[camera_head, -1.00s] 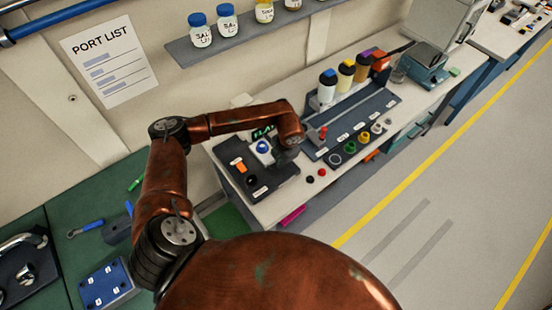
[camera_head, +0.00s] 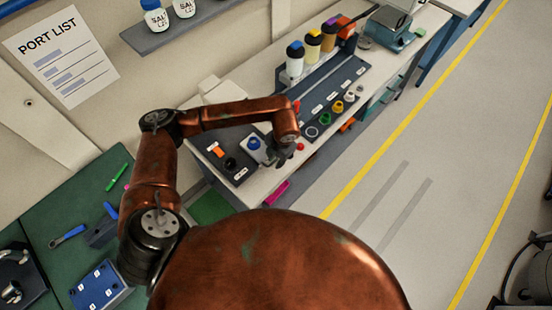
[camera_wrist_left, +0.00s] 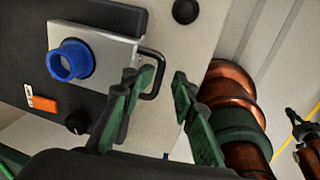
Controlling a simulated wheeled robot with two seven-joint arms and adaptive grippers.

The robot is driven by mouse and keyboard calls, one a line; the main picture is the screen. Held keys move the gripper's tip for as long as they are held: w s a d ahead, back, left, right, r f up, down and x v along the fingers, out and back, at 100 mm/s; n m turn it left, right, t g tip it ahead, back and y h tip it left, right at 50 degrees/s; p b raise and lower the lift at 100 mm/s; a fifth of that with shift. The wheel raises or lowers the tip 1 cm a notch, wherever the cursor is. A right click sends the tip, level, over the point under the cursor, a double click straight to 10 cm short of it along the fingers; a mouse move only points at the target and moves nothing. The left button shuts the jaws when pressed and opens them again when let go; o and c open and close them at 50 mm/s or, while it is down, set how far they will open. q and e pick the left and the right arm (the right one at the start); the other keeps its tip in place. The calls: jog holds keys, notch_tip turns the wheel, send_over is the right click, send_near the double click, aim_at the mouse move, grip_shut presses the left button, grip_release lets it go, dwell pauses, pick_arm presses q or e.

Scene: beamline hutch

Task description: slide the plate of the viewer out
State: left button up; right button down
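The viewer (camera_head: 244,171) is a dark box on the white bench, with an orange switch and a black knob; it also shows in the left wrist view (camera_wrist_left: 30,55). Its silver plate (camera_wrist_left: 103,47) carries a blue ring (camera_wrist_left: 70,60) and a black handle loop (camera_wrist_left: 159,62). I cannot tell whether a finger touches the handle. In the head view the left gripper (camera_head: 284,155) hangs at the plate's outer end.
A dark rack (camera_head: 334,95) with bottles and coloured rings stands farther along the bench. A green table (camera_head: 75,190) with tools is at the left. The floor aisle at the right is open.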

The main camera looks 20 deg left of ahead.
pick_arm(q)
jog(key=shift+r, duration=0.1)
jog(key=shift+w+d+r, duration=0.1)
jog(key=shift+w+r, duration=0.05)
jog(key=shift+r, duration=0.15)
notch_tip(320, 180, up, 11)
jog(key=d, duration=0.1)
jog(key=shift+s+d, duration=0.4)
jog(key=shift+s, duration=0.05)
jog(key=shift+d, duration=0.1)
